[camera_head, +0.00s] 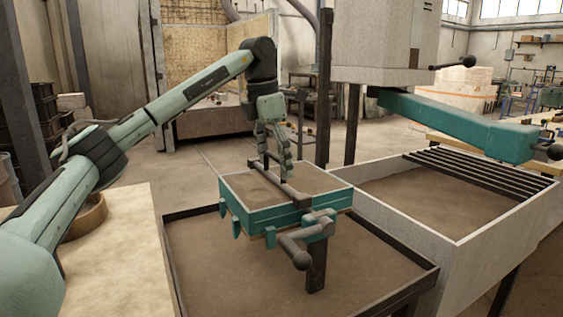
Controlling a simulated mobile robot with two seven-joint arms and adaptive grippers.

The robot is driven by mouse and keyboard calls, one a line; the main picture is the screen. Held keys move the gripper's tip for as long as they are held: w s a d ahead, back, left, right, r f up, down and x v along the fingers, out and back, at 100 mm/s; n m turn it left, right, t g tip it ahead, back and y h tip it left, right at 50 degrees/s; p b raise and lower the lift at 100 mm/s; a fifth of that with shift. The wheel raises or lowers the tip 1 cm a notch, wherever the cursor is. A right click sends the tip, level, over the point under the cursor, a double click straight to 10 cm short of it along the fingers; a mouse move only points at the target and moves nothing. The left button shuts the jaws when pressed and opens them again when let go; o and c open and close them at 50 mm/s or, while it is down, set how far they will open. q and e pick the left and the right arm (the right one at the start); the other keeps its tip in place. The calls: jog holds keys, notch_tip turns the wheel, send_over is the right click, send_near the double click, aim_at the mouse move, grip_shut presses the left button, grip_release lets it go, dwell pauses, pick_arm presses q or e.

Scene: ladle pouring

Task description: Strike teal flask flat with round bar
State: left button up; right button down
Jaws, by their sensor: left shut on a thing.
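The teal flask (268,218) is a shallow box, full of brown sand, in the middle of the view. My left gripper (276,168) points down over it, shut on the round bar (289,191). The dark bar lies diagonally across the top of the flask, at or just above the sand; I cannot tell whether it touches. The fingers hide part of the bar. A slight round mark shows in the sand left of the bar. My right gripper is not in view.
The flask sits above a dark-rimmed sand tray (400,287). A dark handle (297,252) juts from its front. A pale sand bin (480,262) with a slatted grate stands right, below a teal machine arm (455,122). A pale table (125,260) is at left.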

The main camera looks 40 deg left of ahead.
pick_arm(q)
jog(key=shift+s+a, duration=0.55)
jog(key=shift+s, duration=0.5)
jog(key=shift+s+a, duration=0.55)
jog(key=shift+s, duration=0.5)
jog(key=shift+s+a, duration=0.55)
jog(key=shift+s, duration=0.5)
jog(key=shift+s+a, duration=0.35)
jog(key=shift+s, duration=0.35)
jog(key=shift+s+a, duration=0.35)
jog(key=shift+s, duration=0.3)
notch_tip(320, 180, up, 3)
jog(key=p, duration=0.3)
notch_tip(320, 180, up, 4)
jog(key=shift+p, duration=0.45)
